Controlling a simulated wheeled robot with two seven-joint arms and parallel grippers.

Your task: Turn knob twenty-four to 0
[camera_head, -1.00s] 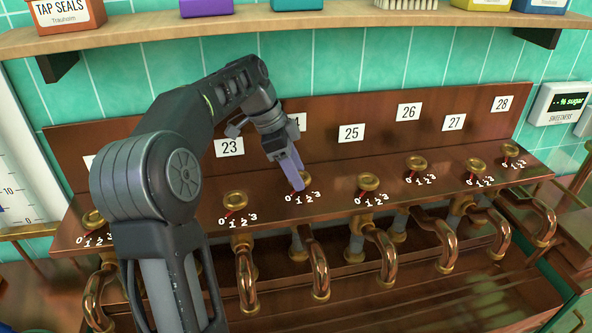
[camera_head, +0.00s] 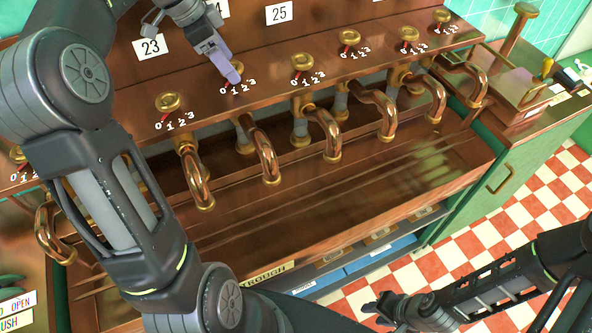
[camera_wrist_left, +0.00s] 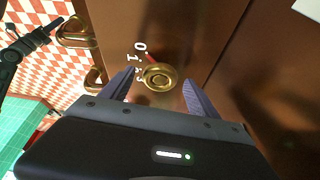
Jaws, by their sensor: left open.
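Knob twenty-four (camera_wrist_left: 160,77) is a round brass knob on the copper panel, with a red pointer and white digits 0 to 3. In the left wrist view the red pointer is on the side of the 0. My left gripper (camera_wrist_left: 160,92) is open, its two purple fingers on either side of the knob; I cannot tell whether they touch it. In the head view my left gripper (camera_head: 230,76) covers much of the knob, and its 24 label is partly hidden. My right gripper (camera_head: 383,308) hangs low over the floor, away from the knobs.
Knob twenty-three (camera_head: 169,102) is to the left and another brass knob (camera_head: 302,62), below label 25, to the right. Curved copper spouts (camera_head: 264,155) stick out below the panel over a copper trough (camera_head: 330,205). Checkered floor (camera_head: 500,230) lies at the right.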

